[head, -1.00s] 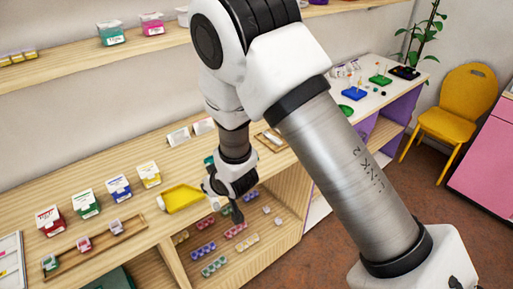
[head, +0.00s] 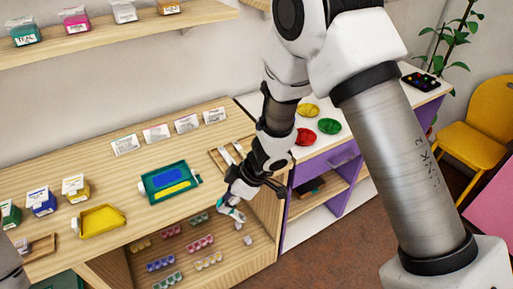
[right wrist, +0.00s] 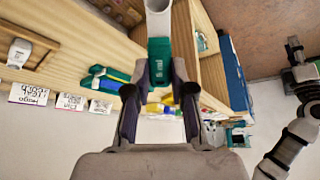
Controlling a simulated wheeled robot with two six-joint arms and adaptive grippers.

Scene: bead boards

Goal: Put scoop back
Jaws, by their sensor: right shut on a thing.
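My right gripper (head: 236,198) is shut on a scoop, over the front edge of the wooden counter at its right end. In the right wrist view, the fingers (right wrist: 160,75) close on the scoop's teal handle (right wrist: 160,50), and its pale tube-like part points away from me. In the head view the scoop (head: 231,211) is small and partly covered by the gripper. A wooden tray (head: 215,155) with pale items lies on the counter behind the gripper. My left gripper (right wrist: 296,50) seems to show small in the right wrist view; its jaws are unclear.
A teal tray (head: 146,187) with blue and yellow contents and a yellow dustpan-like tray (head: 82,228) lie on the counter, left of the gripper. White cards (head: 156,133) stand behind. Several bead strips (head: 160,263) lie on the lower shelf. A white-topped purple unit (head: 345,165) adjoins at right.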

